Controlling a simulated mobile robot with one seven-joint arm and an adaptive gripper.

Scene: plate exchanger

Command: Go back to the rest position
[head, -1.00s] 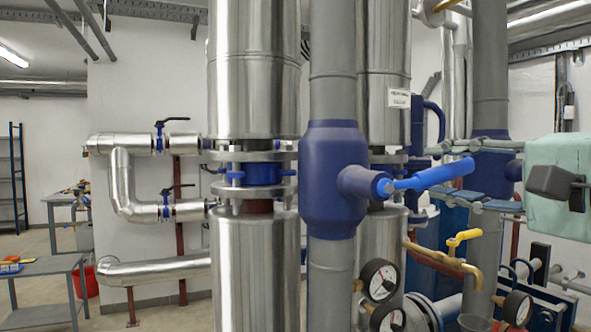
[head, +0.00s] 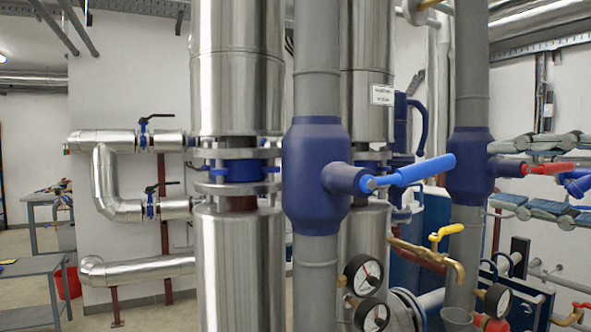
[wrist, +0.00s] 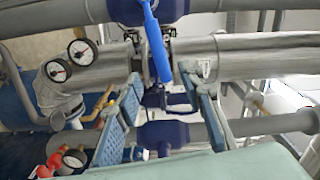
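My gripper (head: 540,178) is at the right of the head view, its two pale blue-grey padded fingers spread one above the other. It holds nothing. In the wrist view the fingers (wrist: 162,78) stand apart left and right of the middle. The valve with the light blue lever handle (head: 410,173) sits on a grey vertical pipe left of my gripper, clearly apart from it in the head view. The blue lever (wrist: 160,50) also shows in the wrist view, ahead of the gap between the fingers. A red handle (head: 548,168) shows between the fingers in the head view; its depth relative to them is unclear.
Steel-clad pipes (head: 237,75) fill the middle. Pressure gauges (head: 363,274) and a yellow-handled tap (head: 446,234) stand below the blue lever. A grey table (head: 35,268) is at far left, with open floor near it.

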